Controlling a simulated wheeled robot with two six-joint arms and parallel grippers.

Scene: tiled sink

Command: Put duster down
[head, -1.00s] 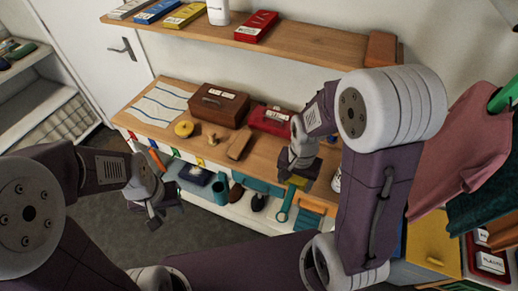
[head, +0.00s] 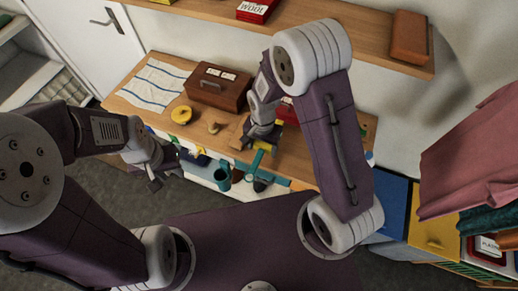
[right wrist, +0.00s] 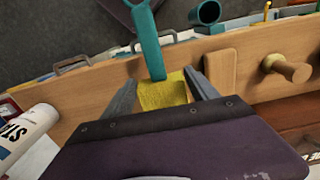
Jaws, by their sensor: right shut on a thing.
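The duster has a yellow head (right wrist: 165,94) and a teal handle (right wrist: 149,42) with a holed end. My right gripper (right wrist: 164,88) is shut on the yellow head, above the front part of the wooden bench top (right wrist: 110,82). The handle points out past the bench's front edge; it also shows in the head view (head: 255,163). Whether the head touches the wood I cannot tell. My left gripper (head: 164,172) looks open and empty, in front of the bench's left part.
A brown box (head: 217,88), a yellow disc (head: 181,115), a wooden knob (head: 214,128) and a wooden block (right wrist: 220,73) stand near the right gripper. A white bottle (right wrist: 28,133) is at the wrist view's left. A shelf (head: 330,30) runs above. A striped cloth (head: 153,88) covers the bench's left end.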

